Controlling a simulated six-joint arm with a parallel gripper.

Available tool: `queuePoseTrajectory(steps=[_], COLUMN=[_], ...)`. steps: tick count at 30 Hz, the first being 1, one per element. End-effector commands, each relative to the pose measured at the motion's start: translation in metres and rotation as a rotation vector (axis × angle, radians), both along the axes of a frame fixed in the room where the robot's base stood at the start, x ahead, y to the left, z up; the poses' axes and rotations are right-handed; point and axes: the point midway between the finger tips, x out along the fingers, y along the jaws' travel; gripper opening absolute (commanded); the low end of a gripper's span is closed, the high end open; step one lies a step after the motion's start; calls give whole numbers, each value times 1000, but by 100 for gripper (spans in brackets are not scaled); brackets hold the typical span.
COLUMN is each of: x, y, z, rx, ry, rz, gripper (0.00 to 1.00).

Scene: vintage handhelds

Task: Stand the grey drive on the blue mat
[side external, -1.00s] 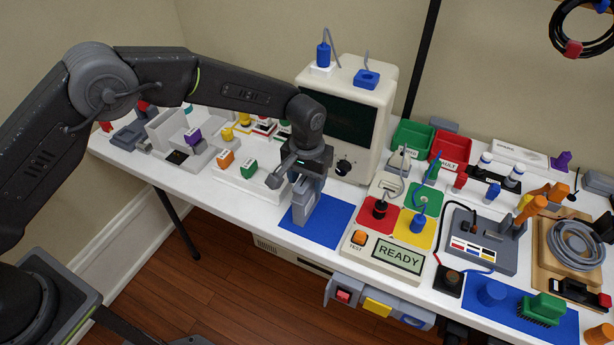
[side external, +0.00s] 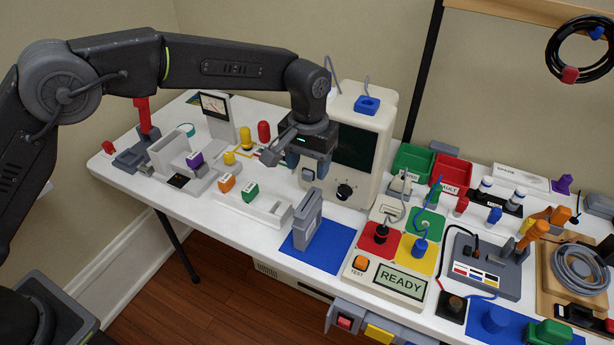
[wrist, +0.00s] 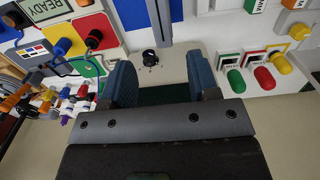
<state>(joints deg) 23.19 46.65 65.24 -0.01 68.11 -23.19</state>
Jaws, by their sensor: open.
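The grey drive (side external: 307,220) stands upright on its narrow edge on the blue mat (side external: 336,252), towards the mat's left side. It looks untilted. In the wrist view the drive (wrist: 160,22) shows as a thin grey strip at the top, with the blue mat (wrist: 130,14) beside it. My gripper (side external: 307,170) is open and empty, above the drive and clear of it, in front of the cream monitor. Its two blue fingers are apart in the wrist view (wrist: 162,78), with nothing between them.
The cream monitor (side external: 372,135) stands close behind my gripper. A tester panel with a READY screen (side external: 400,283) lies right of the mat. A white block with a green cartridge (side external: 250,192) lies left of it. The table's front edge runs just before the mat.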

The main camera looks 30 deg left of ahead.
Motion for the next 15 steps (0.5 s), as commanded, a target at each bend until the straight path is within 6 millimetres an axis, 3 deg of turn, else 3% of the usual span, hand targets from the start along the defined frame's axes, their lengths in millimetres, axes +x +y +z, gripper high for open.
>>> queuePoseTrajectory(steps=[11,15], x=[-1,-8], y=[2,21], z=[10,39], rx=[-2,-14], ry=[-4,-36], rz=[1,4], gripper=[55,55])
